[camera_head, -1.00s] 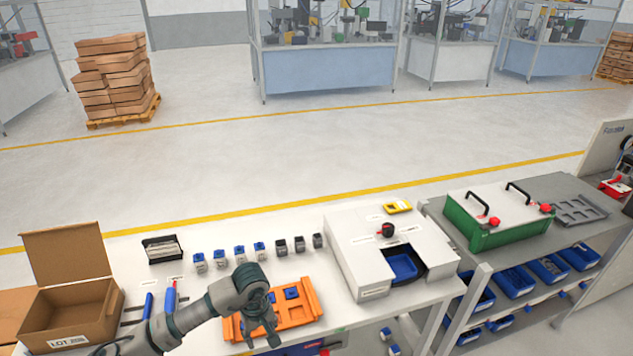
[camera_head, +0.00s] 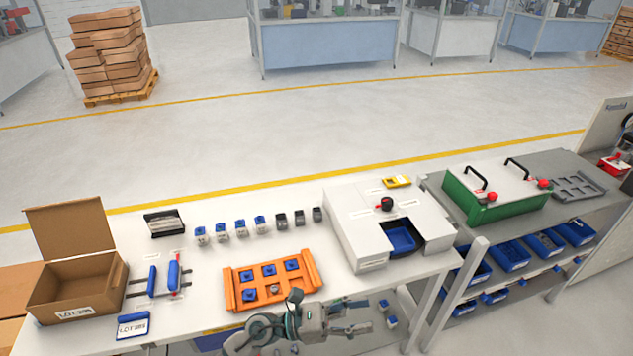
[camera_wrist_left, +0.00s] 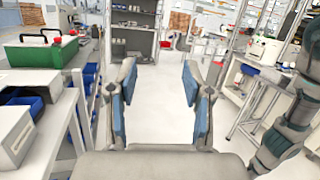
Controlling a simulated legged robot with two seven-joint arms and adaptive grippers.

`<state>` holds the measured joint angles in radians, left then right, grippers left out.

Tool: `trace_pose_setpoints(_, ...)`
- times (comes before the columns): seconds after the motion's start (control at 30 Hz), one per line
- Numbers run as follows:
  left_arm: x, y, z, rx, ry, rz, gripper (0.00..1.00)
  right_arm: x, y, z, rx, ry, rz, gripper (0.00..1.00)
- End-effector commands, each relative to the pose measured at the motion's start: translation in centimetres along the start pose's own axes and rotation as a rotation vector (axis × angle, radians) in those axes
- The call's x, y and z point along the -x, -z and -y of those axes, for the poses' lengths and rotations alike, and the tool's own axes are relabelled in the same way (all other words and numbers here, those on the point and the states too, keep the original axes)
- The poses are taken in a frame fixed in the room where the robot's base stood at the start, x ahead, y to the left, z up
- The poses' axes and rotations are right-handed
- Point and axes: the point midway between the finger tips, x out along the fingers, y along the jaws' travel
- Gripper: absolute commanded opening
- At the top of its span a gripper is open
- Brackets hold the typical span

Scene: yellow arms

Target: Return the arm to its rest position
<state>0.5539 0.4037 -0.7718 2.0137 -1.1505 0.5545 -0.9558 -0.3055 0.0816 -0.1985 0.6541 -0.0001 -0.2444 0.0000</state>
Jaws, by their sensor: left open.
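My left gripper (camera_head: 360,314) is open and empty in the head view, just off the front edge of the white bench, with its fingers pointing right. Its arm link lies low in the picture, in front of the orange fixture (camera_head: 232,292), and hides a little of its front edge. In the left wrist view the two fingers of my left gripper (camera_wrist_left: 158,80) stand wide apart with only floor between them. My right gripper does not show in either view.
The bench holds an open cardboard box (camera_head: 38,292), a row of small blue and grey parts (camera_head: 240,232) and a white station with a blue bin (camera_head: 402,238). A green case (camera_head: 470,205) stands on the grey shelf unit at right.

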Motion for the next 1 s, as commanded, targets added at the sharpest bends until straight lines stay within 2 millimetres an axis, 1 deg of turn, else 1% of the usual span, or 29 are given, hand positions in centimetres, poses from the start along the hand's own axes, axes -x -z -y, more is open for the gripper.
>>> trace_pose_setpoints(0.03, 1.0, -2.0, -1.1, 0.180, -0.107, 0.172, 0.50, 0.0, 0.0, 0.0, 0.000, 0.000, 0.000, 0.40)
trace_pose_setpoints(0.07, 2.1, -3.1, -2.2, 0.293, -0.176, 0.276, 0.50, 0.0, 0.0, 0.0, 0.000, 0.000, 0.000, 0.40)
trace_pose_setpoints(0.1, 3.9, -4.1, -3.7, 0.445, -0.265, 0.411, 0.50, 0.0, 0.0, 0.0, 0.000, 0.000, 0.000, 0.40)
trace_pose_setpoints(0.17, 7.6, -4.4, -6.2, 0.675, -0.402, 0.611, 0.50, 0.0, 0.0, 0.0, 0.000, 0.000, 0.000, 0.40)
trace_pose_setpoints(0.2, 10.4, -3.8, -7.7, 0.829, -0.494, 0.742, 0.50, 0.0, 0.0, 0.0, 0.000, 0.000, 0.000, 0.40)
trace_pose_setpoints(0.27, 14.9, -1.8, -9.4, 1.047, -0.629, 0.929, 0.50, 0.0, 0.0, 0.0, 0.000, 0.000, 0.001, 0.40)
trace_pose_setpoints(0.3, 17.7, 0.0, -10.0, 1.179, -0.715, 1.042, 0.50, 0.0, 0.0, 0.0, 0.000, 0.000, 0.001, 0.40)
trace_pose_setpoints(0.33, 19.7, 1.6, -10.2, 1.271, -0.776, 1.124, 0.50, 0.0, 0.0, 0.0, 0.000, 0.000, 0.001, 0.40)
trace_pose_setpoints(0.37, 21.6, 3.3, -10.1, 1.359, -0.839, 1.202, 0.50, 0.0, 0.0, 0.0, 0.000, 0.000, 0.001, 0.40)
trace_pose_setpoints(0.4, 24.1, 5.6, -9.8, 1.468, -0.921, 1.303, 0.50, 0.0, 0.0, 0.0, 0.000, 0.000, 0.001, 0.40)
trace_pose_setpoints(0.43, 25.7, 7.4, -9.2, 1.548, -0.982, 1.377, 0.50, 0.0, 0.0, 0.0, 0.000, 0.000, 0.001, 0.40)
trace_pose_setpoints(0.47, 27.3, 9.3, -8.5, 1.622, -1.044, 1.449, 0.50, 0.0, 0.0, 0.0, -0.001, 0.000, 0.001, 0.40)
trace_pose_setpoints(0.5, 29.2, 11.6, -7.2, 1.711, -1.125, 1.541, 0.50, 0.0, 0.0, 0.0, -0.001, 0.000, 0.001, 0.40)
trace_pose_setpoints(0.57, 31.4, 14.9, -5.0, 1.826, -1.242, 1.664, 0.50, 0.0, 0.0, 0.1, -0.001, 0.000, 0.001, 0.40)
trace_pose_setpoints(0.6, 32.6, 16.7, -3.5, 1.888, -1.313, 1.736, 0.50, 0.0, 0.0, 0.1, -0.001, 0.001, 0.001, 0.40)
trace_pose_setpoints(0.67, 34.0, 19.0, -1.2, 1.963, -1.411, 1.831, 0.50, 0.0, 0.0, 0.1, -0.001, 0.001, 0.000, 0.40)
trace_pose_setpoints(0.7, 34.7, 20.3, 0.3, 2.004, -1.472, 1.885, 0.50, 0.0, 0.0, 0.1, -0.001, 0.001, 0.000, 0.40)
trace_pose_setpoints(0.73, 35.2, 21.2, 1.5, -1.979, 1.480, -1.875, 0.50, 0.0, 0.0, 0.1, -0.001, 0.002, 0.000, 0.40)
trace_pose_setpoints(0.83, 36.4, 23.6, 5.1, -1.824, 1.440, -1.770, 0.50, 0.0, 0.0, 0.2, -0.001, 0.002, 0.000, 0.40)
trace_pose_setpoints(0.97, 37.3, 25.8, 9.7, -1.649, 1.400, -1.653, 0.50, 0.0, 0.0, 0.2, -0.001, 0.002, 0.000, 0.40)
trace_pose_setpoints(1.0, 37.5, 26.3, 11.1, -1.599, 1.390, -1.618, 0.50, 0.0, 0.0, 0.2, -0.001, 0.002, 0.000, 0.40)
